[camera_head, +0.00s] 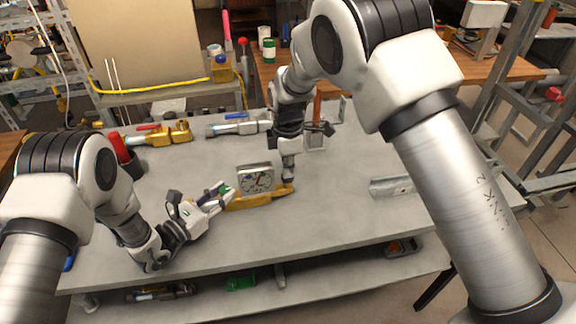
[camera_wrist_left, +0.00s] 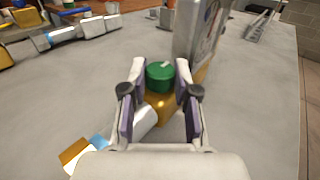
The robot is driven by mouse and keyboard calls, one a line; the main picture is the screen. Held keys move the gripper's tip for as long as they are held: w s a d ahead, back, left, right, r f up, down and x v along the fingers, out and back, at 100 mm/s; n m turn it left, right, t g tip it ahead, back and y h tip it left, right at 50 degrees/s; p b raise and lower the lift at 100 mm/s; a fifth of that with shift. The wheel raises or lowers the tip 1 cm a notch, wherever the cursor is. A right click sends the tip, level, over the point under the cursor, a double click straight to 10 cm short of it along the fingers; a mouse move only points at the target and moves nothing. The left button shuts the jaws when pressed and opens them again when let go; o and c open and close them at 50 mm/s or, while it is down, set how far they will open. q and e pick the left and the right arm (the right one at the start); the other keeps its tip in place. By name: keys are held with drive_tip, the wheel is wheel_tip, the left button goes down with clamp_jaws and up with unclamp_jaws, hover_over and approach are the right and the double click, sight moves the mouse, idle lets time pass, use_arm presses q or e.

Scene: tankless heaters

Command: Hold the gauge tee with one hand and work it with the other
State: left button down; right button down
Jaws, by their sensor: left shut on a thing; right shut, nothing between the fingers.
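The gauge tee lies on the grey table, with a yellow body (camera_head: 257,199) and a square-framed dial gauge (camera_head: 256,179) standing upright on it. In the left wrist view the gauge (camera_wrist_left: 203,38) shows nearly edge-on, beyond a green cap (camera_wrist_left: 160,76) with yellow below it. My left gripper (camera_head: 216,194) is shut on the left, green-capped end of the tee; its two pads (camera_wrist_left: 160,108) flank that end. My right gripper (camera_head: 288,177) points down at the right end of the yellow body, shut and empty. Whether its tips touch the body is unclear.
Another yellow fitting (camera_head: 172,133) and a white-grey valve piece (camera_head: 240,127) lie along the back. A red-handled tool (camera_head: 121,148) stands in a dark cup at the left. A metal channel (camera_head: 391,187) lies at the right. The table front is clear.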

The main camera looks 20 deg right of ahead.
wheel_tip(320, 180, up, 14)
idle(0.5)
idle(5.1)
use_arm(q)
drive_tip(key=c, duration=0.8)
unclamp_jaws()
drive_tip(key=v, duration=1.1)
drive_tip(key=shift+a, duration=0.3)
drive_tip(key=shift+s+a, duration=0.15)
drive_tip(key=shift+s, duration=0.1)
